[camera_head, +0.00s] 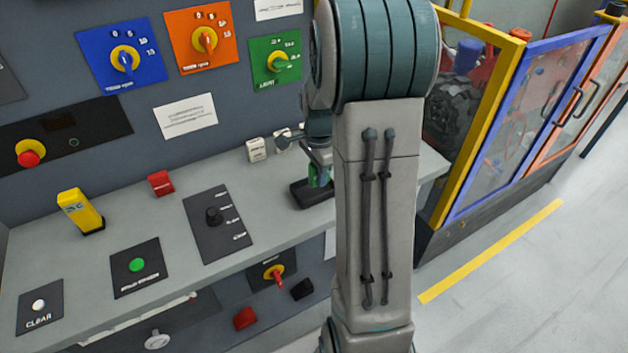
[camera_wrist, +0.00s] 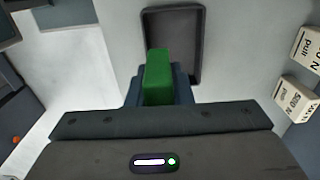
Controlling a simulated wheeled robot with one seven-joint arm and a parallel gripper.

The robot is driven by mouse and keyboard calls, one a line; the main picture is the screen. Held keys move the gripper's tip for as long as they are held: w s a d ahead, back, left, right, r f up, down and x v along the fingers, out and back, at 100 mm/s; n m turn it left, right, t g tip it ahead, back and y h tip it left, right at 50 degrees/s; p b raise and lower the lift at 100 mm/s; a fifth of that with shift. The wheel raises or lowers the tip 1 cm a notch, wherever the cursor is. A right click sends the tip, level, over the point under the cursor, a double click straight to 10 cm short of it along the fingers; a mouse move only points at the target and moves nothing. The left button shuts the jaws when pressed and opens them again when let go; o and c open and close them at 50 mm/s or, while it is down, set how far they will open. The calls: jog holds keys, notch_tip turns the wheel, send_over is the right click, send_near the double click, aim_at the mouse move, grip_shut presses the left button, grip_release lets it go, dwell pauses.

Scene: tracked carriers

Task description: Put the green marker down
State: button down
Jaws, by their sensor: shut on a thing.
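The green marker (camera_wrist: 158,78) is a green block, seen from above in the wrist view. My gripper (camera_wrist: 160,92) is shut on it, with dark fingers on both sides. The marker's far end overlaps a dark shallow tray (camera_wrist: 187,22) on the grey worktop; whether it touches the tray floor I cannot tell. In the head view my gripper (camera_head: 319,172) is partly hidden behind my arm, low over the dark tray (camera_head: 303,194), with a bit of green between the fingers.
Two white blocks marked "pull" and "500 N" lie right of the tray in the wrist view; one white block (camera_head: 256,149) shows in the head view. A yellow block (camera_head: 80,212), a red block (camera_head: 161,183) and a black dial panel (camera_head: 217,222) are further left on the worktop (camera_head: 150,225).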

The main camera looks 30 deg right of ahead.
aim_at(314, 192)
jog(key=shift+w+a+f, duration=0.2)
jog(key=shift+w+f, duration=0.5)
jog(key=shift+w, duration=0.25)
jog(key=shift+f+p, duration=0.35)
jog(key=shift+f, duration=1.55)
jog(key=shift+f, duration=0.2)
jog(key=c, duration=1.6)
grip_release()
jog(key=shift+o, duration=0.2)
jog(key=shift+r, duration=0.2)
